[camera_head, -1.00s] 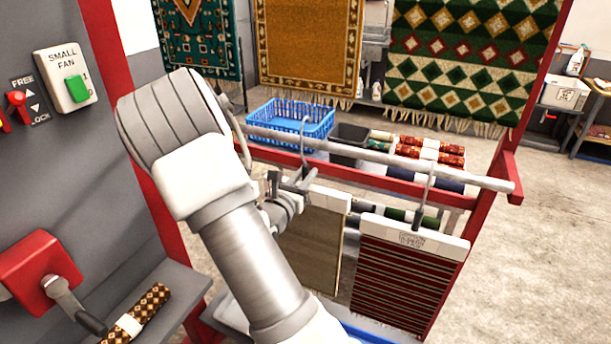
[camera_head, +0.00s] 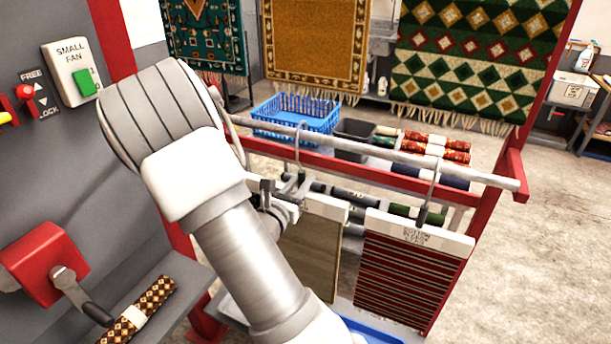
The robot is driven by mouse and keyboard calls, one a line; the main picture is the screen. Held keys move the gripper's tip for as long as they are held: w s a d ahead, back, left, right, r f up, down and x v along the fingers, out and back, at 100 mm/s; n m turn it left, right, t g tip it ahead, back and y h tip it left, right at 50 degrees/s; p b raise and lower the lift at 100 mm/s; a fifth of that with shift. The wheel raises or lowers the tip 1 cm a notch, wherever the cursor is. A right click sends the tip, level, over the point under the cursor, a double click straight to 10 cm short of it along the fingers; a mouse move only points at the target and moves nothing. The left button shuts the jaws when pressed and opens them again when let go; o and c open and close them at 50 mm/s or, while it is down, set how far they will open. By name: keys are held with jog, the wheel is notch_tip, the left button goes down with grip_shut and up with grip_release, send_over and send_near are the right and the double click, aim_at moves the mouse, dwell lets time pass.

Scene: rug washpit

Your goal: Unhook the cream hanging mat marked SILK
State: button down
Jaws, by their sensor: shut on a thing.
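A beige-tan hanging mat (camera_head: 311,262) with a white top bar (camera_head: 328,207) hangs under the pale rail (camera_head: 380,155), partly behind my arm. Any marking on its bar is hidden, so I cannot read SILK. Its grey hook (camera_head: 302,138) rises to the rail and appears to be still over it. My gripper (camera_head: 288,190) is shut on the hanger of this mat, just above the white bar and below the rail. My arm hides much of the grip.
A red-striped mat (camera_head: 408,275) with a lettered white bar hangs close on the right. Red frame posts (camera_head: 513,165) bound the rail. Behind are a blue basket (camera_head: 297,118), a black bin (camera_head: 354,138) and rolled rugs (camera_head: 430,148). A grey control panel (camera_head: 60,150) stands left.

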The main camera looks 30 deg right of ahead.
jog(key=v, duration=1)
jog(key=shift+p, duration=0.35)
dwell(0.3)
dwell(0.4)
